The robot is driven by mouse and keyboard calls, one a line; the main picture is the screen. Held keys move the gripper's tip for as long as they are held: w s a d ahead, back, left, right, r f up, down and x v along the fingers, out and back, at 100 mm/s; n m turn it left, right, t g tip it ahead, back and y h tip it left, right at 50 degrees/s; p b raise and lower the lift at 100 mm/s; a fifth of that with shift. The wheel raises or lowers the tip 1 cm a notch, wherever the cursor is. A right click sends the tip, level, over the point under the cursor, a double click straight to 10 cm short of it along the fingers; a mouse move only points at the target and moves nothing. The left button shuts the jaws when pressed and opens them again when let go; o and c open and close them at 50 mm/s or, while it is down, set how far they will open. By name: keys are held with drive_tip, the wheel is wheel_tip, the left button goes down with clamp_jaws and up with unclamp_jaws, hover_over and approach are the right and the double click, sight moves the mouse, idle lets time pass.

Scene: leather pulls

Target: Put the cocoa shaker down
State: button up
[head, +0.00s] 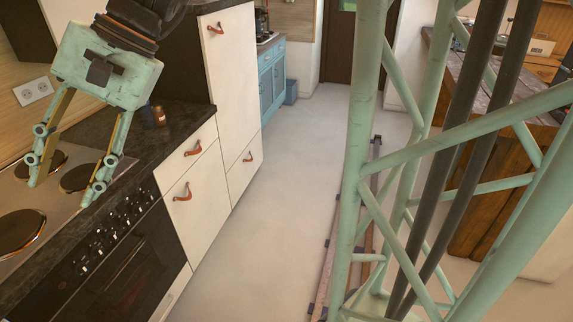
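My gripper (61,193) hangs at the left over the stove, its two fingers pointing down and spread wide apart. I see nothing held between the fingers. A small brown jar-like object (159,117) stands on the dark countertop (178,124), to the right of my gripper and apart from it. A darker small object is close beside it on the left. They are too small to tell whether either is the cocoa shaker, and I see no other clear candidate.
The stove (62,216) with round dark hotplates lies below my gripper, with knobs and an oven in front. A tall white cabinet (232,85) with leather pulls rises behind the countertop. The pale floor (290,180) is open in the middle. A wooden counter (490,90) stands right.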

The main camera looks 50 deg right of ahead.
drive_tip(key=s+d+n+t+h, duration=0.1)
drive_tip(key=s+d+n+h, duration=0.2)
drive_tip(key=s+d, duration=0.3)
drive_tip(key=s+d+n+t+h, duration=0.1)
drive_tip(key=s+d+n+h, duration=0.3)
drive_tip(key=s, duration=1.3)
drive_tip(key=d+n, duration=0.1)
drive_tip(key=d, duration=0.1)
drive_tip(key=shift+s+d+f+h, duration=0.15)
drive_tip(key=shift+d+f+h, duration=0.15)
drive_tip(key=shift+d+f, duration=0.1)
drive_tip(key=shift+o, duration=0.7)
